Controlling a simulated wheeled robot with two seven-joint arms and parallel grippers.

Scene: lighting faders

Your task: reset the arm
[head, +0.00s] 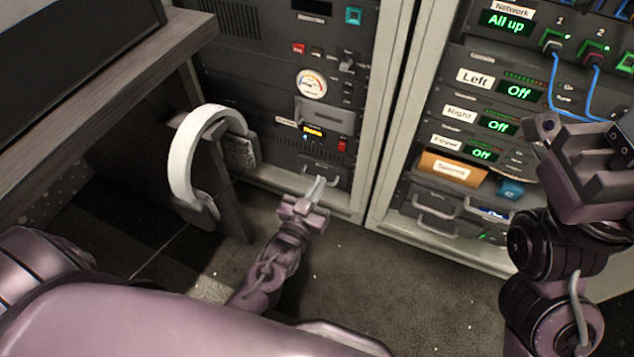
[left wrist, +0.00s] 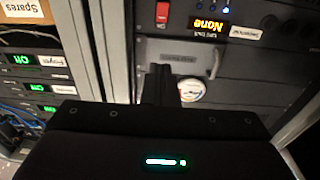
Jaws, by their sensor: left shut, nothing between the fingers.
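My left arm reaches in low in the head view, and its gripper (head: 318,188) is shut and empty. It is in front of the bottom of the left rack (head: 268,110), close to a small drawer handle; I cannot tell if it touches. In the left wrist view the dark shut fingers (left wrist: 172,84) stand before rack panels that appear upside down, with a red switch (left wrist: 165,14) and a "None" display (left wrist: 208,24). My right gripper (head: 580,135) is raised at the right in front of the right rack (head: 467,48); its fingers are not clear.
A desk (head: 110,115) with a dark top juts in at the left. Blue cables (head: 553,85) hang on the right rack. The dark floor (head: 375,285) between my arms looks clear.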

